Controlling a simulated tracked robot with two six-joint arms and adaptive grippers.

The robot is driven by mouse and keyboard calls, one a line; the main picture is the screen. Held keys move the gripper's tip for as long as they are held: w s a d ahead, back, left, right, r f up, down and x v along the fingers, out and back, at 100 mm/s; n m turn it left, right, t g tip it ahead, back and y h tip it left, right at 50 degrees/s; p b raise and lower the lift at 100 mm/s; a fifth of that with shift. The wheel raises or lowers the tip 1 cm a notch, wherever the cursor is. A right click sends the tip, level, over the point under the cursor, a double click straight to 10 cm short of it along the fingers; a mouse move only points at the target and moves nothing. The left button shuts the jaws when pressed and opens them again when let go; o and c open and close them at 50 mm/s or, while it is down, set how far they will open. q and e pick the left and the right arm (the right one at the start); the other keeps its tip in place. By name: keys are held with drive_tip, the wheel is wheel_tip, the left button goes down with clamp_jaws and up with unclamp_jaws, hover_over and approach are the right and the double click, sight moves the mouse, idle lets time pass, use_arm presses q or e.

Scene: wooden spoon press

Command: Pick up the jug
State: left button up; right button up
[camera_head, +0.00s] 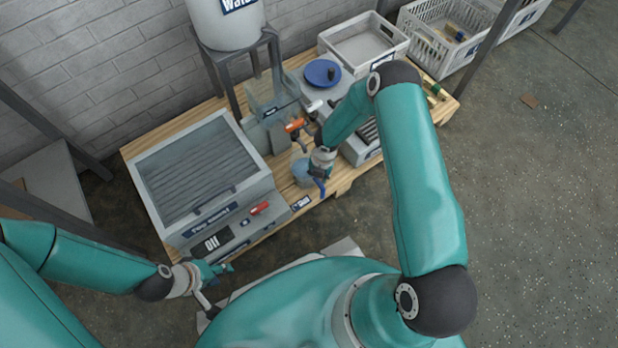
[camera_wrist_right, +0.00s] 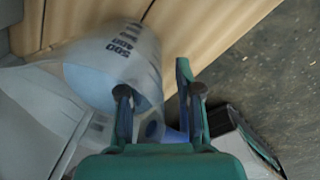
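The jug (camera_head: 301,172) is a clear measuring vessel standing at the pallet's front edge, partly hidden by my right gripper (camera_head: 320,178). In the right wrist view the jug (camera_wrist_right: 120,62) shows dark volume marks and pale blue contents. Its blue handle (camera_wrist_right: 155,131) lies between the two fingers of my right gripper (camera_wrist_right: 156,88). These fingers are apart, with a visible gap; firm contact with the handle does not show. My left gripper (camera_head: 220,272) is low in front of the grey machine, away from the jug; its finger opening is unclear.
A grey ribbed-top machine (camera_head: 200,165) stands left of the jug on the wooden pallet (camera_head: 325,200). A white water tank (camera_head: 228,20) on a dark stand is behind. A blue disc (camera_head: 322,73), a grey tray (camera_head: 362,45) and a white crate (camera_head: 445,45) are farther right.

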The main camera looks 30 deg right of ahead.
drive_tip(key=shift+f, duration=0.45)
clamp_jaws()
drive_tip(key=shift+r, duration=0.15)
